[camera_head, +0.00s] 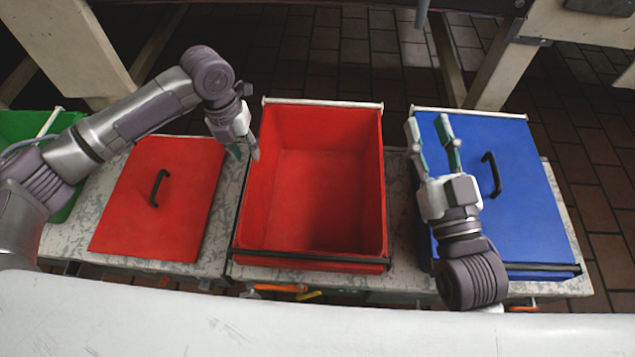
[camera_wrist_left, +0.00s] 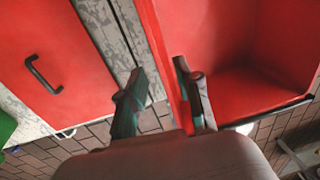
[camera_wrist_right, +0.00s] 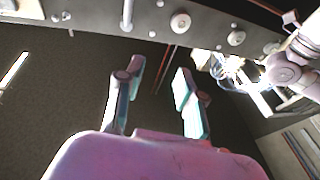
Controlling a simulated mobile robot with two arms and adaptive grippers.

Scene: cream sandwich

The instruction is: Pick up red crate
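The open red crate (camera_head: 315,190) stands on the table in the middle of the head view and looks empty. In the left wrist view its wall and inside (camera_wrist_left: 235,50) show at the right. My left gripper (camera_head: 246,154) is at the crate's left side; in the left wrist view its fingers (camera_wrist_left: 165,100) are apart, with the crate's left wall between or just beyond them. I cannot tell whether they touch it. My right gripper (camera_head: 436,150) is open and empty, raised in front of the blue lid, fingers pointing up; it also shows in the right wrist view (camera_wrist_right: 158,95).
A red lid (camera_head: 185,200) with a black handle lies on the table left of the crate. A blue lidded crate (camera_head: 530,215) stands at the right. A green crate (camera_head: 75,205) is at the far left. A white beam (camera_head: 300,320) crosses the front.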

